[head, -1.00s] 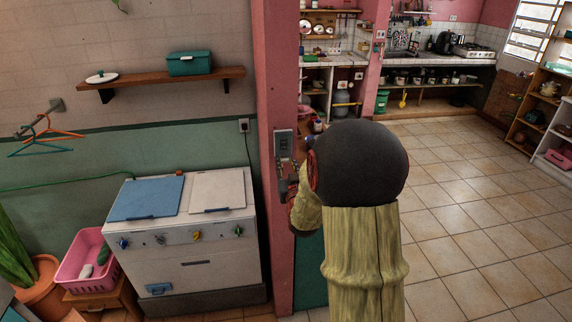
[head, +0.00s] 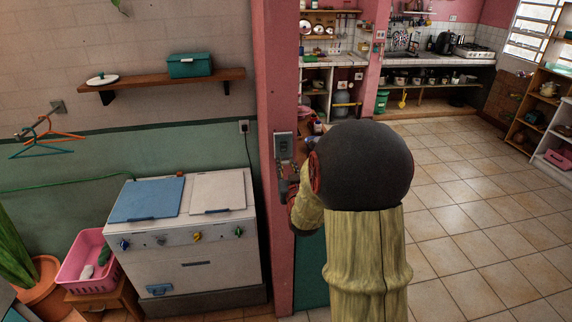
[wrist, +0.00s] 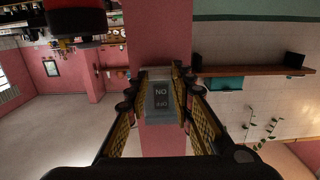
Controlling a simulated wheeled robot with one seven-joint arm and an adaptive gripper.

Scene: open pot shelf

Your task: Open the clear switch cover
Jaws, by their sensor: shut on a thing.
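The switch box with its clear cover (head: 284,146) is mounted on the pink post. In the wrist view the box (wrist: 160,98) is upside down, with ON and OFF lettering showing through its grey frame. My gripper (wrist: 159,84) has a yellow-and-black finger on each side of the box, shut on the cover. The exact contact at the fingertips is hard to make out. In the head view my gripper (head: 287,170) is just below the box, partly hidden by my arm. I cannot tell how far the cover is lifted.
A pink post (head: 275,60) carries the switch. A white stove (head: 190,232) stands left of it, below a wooden shelf (head: 160,80) with a green box (head: 192,64). Open tiled floor (head: 470,220) lies to the right.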

